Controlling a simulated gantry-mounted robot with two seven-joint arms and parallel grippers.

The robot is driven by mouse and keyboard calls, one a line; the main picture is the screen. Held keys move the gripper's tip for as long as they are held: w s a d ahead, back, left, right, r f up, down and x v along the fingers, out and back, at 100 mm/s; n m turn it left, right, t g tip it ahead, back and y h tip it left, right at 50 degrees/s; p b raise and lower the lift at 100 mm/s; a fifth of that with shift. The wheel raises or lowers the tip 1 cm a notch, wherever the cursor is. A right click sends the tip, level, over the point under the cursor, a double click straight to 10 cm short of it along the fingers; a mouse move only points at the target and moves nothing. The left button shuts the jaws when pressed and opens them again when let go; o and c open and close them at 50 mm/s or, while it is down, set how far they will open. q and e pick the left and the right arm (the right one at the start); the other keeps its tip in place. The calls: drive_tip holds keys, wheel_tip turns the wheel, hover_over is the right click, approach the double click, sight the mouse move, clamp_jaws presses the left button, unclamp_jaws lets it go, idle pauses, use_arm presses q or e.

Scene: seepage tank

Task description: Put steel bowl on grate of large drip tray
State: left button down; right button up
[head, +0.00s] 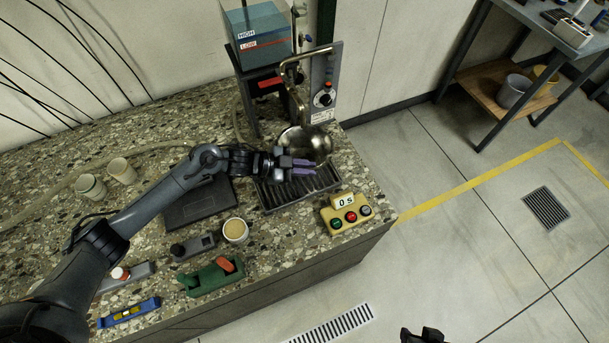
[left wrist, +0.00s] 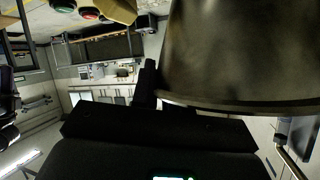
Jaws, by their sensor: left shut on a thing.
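The shiny steel bowl (head: 303,139) is at the far side of the drip tray, under the tap. My left gripper (head: 303,165), with purple fingers, is shut on the bowl's near side. The bowl fills the upper right of the left wrist view (left wrist: 240,50). The large drip tray (head: 298,190) has a dark slatted grate and lies below my gripper. I cannot tell whether the bowl touches the grate. A dark part at the bottom edge looks like my right gripper (head: 424,335); its fingers cannot be made out.
A metal tap panel (head: 323,90) and a water tank (head: 258,38) stand behind the tray. A yellow button box (head: 346,213) is at its right front. A cup (head: 235,230), a dark flat plate (head: 198,206) and a green tool (head: 212,277) lie to the left. The counter edge is close on the right.

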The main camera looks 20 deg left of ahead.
use_arm(q)
drive_tip(key=shift+w+a+f, duration=0.1)
drive_tip(key=shift+a+f, duration=0.1)
drive_tip(key=shift+a, duration=0.1)
drive_tip(key=shift+d+f+b, duration=0.1)
drive_tip(key=shift+f+b, duration=0.5)
drive_tip(key=shift+f, duration=1.3)
drive_tip(key=shift+f, duration=0.15)
drive_tip(key=c, duration=1.1)
unclamp_jaws()
drive_tip(key=shift+c, duration=0.2)
